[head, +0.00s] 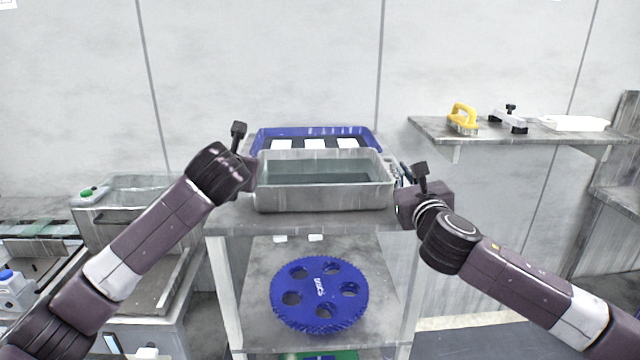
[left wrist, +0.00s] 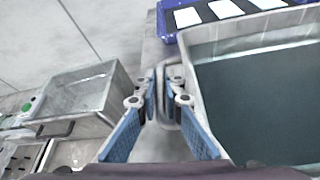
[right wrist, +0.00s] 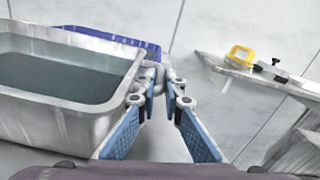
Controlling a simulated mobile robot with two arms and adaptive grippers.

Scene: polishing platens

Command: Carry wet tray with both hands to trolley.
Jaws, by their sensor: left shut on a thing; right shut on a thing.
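The wet tray (head: 325,198) is a grey metal tub holding dark greenish water, and it looks level. It is over the top shelf of the trolley (head: 232,212); I cannot tell whether its base touches the shelf. My left gripper (head: 252,172) is shut on the tray's left end, and the left wrist view shows its fingers (left wrist: 163,92) at the rim beside the water. My right gripper (head: 398,178) is shut on the right end; the right wrist view shows its fingers (right wrist: 156,82) at the handle there.
A blue tray (head: 370,135) with white pieces sits behind the wet tray. A blue toothed disc (head: 320,310) lies on the trolley's lower shelf. A wall shelf (head: 550,135) at right holds a yellow-handled tool (head: 462,117). A metal basin (head: 125,220) stands at left.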

